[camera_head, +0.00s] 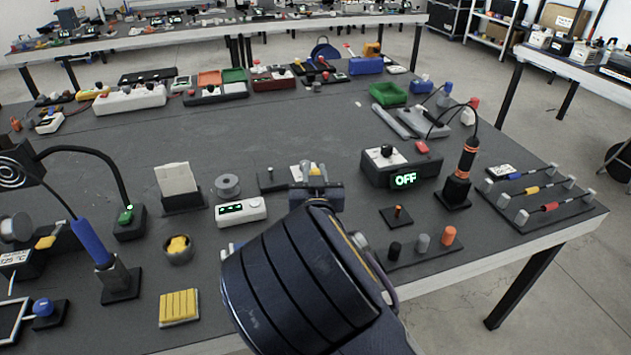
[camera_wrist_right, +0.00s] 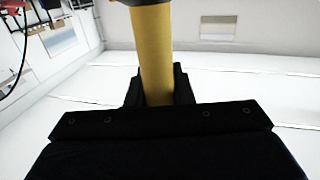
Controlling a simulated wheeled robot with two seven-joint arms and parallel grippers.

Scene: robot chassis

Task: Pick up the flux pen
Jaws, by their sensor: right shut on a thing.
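My right gripper (camera_head: 316,178) is over the middle of the front workbench, with my dark arm behind it. In the right wrist view its black jaws (camera_wrist_right: 160,88) are shut on a yellow cylindrical pen body, which I take to be the flux pen (camera_wrist_right: 154,50). The pen extends up out of the frame, and its lower end is hidden between the jaws. White walls or ceiling show behind it. In the head view the pen is mostly hidden at the gripper and too small to make out clearly. My left gripper is not in view.
On the dark workbench (camera_head: 330,120), a station reading OFF (camera_head: 403,172) and an orange-black iron in its stand (camera_head: 460,175) stand right of the gripper. A white display box (camera_head: 241,211) and a solder spool (camera_head: 227,185) are on its left. The bench's middle back is clear.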

